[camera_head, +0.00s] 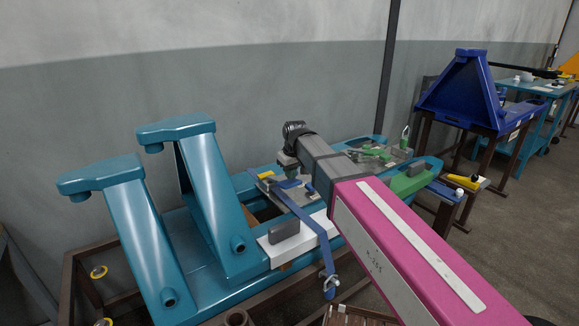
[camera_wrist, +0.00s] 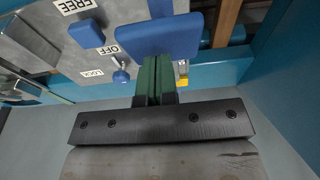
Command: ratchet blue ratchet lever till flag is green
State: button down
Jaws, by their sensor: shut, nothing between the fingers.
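A long blue bar lever (camera_head: 300,212) slants across the bench in the head view, its lower end past the front edge. My gripper (camera_head: 289,172) points down over a grey plate beside the lever's upper end. In the wrist view my gripper (camera_wrist: 156,62) has its green fingers together and empty. Their tips are at the edge of a broad blue part (camera_wrist: 155,36); I cannot tell whether they touch it. A smaller blue knob (camera_wrist: 87,33) sits to the left, near labels FREE, OFF and LOCK. I cannot make out a flag or its colour.
A small toggle (camera_wrist: 120,75) stands beside the LOCK label. A yellow piece (camera_wrist: 182,78) is right of the fingers. Two tall teal supports (camera_head: 208,200) rise left of my arm. A white block (camera_head: 292,240) lies under the lever. A dark blue stand (camera_head: 465,90) is behind at right.

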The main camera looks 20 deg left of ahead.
aim_at(295, 184)
jog(key=shift+s+d+f, duration=0.1)
jog(key=shift+f, duration=0.15)
jog(key=shift+s+d+f, duration=0.15)
jog(key=shift+d+f, duration=0.05)
jog(key=shift+f, duration=0.1)
jog(key=f, duration=0.1)
jog(key=f+t+y, duration=0.1)
jog(key=s+d+f+y, duration=0.1)
jog(key=shift+f+t, duration=0.15)
jog(key=shift+t, duration=0.25)
jog(key=shift+f, duration=0.35)
jog(key=shift+d+f, duration=0.2)
jog(key=shift+f, duration=1.55)
jog(key=shift+s, duration=0.1)
